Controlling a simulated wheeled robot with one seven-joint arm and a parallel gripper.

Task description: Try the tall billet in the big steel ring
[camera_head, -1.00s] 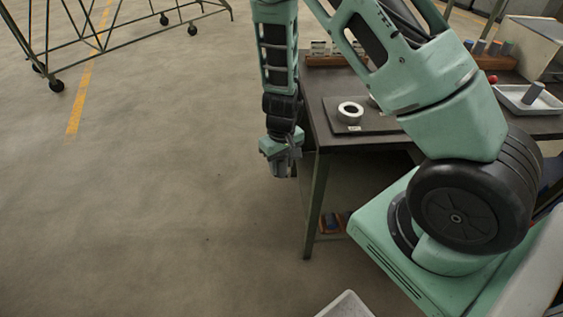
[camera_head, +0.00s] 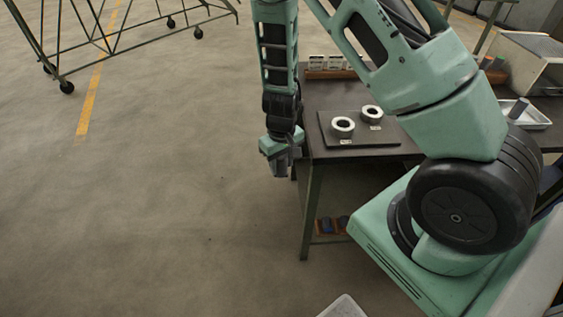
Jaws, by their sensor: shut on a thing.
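Two steel rings stand on a dark plate (camera_head: 388,140) on the table, each with a small white label: a left ring (camera_head: 343,133) and a right ring (camera_head: 371,118) farther back. I cannot tell for sure which is the big one. My gripper (camera_head: 281,168) hangs pointing down just off the table's left edge, left of the plate. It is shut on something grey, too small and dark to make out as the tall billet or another. A grey billet (camera_head: 519,106) stands tilted in a white tray (camera_head: 537,121) at the right.
The dark table (camera_head: 322,98) has its left edge and leg close beside my gripper. A wooden rack with pale cards (camera_head: 330,66) stands at its back. A grey box (camera_head: 527,62) is at the back right. Open floor (camera_head: 180,200) lies to the left, with a wheeled frame (camera_head: 130,32) far off.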

